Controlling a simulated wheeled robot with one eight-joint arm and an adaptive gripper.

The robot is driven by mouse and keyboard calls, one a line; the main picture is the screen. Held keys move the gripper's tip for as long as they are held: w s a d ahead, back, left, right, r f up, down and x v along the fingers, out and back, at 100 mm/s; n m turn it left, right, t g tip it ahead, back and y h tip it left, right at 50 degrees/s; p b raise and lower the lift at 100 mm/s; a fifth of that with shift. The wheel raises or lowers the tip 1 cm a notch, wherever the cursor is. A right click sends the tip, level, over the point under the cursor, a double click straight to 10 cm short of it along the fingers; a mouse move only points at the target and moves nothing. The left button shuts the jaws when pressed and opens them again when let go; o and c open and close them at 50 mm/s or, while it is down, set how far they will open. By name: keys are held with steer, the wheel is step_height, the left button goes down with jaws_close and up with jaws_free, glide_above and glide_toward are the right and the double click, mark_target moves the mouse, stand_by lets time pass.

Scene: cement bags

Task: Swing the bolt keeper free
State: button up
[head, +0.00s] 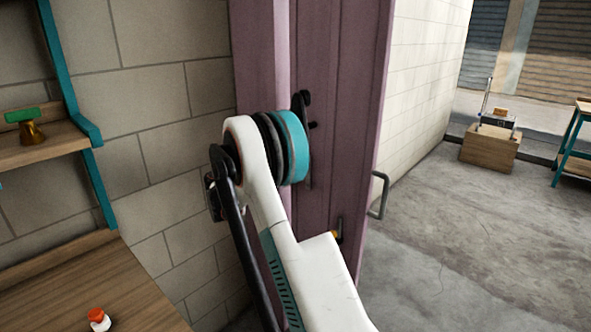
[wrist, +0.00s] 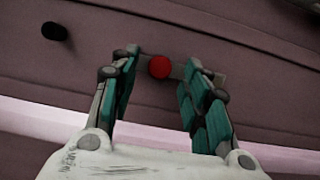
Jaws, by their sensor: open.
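In the wrist view a round red knob (wrist: 160,67) sits on a short grey plate (wrist: 222,79) fixed to the mauve door; I cannot tell for sure whether this is the bolt keeper. My gripper (wrist: 158,63) is open, with one teal-padded finger on each side of the red knob. The fingers look apart from the knob; the depth between them is hard to tell. In the head view the mauve door (head: 338,90) stands behind my arm, which hides the gripper and the red knob. A black lever-like fitting (head: 303,101) shows on the door.
A dark peg (wrist: 54,31) sticks out at upper left in the wrist view. A grey door handle (head: 380,196) juts out on the right. A wooden shelf (head: 52,147) and bench (head: 75,275) stand left. Open concrete floor lies right, with a wooden box (head: 490,148) farther back.

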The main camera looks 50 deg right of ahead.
steer(key=v, duration=1.1)
steer(key=s+a+r+n+t+y, duration=0.45)
steer(key=s+a+t+y, duration=0.2)
steer(key=s+a, duration=0.2)
steer(key=s+a+f+t+y, duration=0.3)
steer(key=s+a+y, duration=0.2)
steer(key=s+a, duration=0.5)
steer(key=s+a+f+t+y, duration=0.3)
steer(key=s+a, duration=0.6)
steer(key=a, duration=0.6)
steer(key=shift+s+a+t+y, duration=0.2)
steer(key=shift+s+t+y, duration=0.3)
steer(key=shift+y, duration=0.65)
steer(key=shift+w+m, duration=0.1)
steer(key=shift+m, duration=0.15)
steer(key=shift+c, duration=0.3)
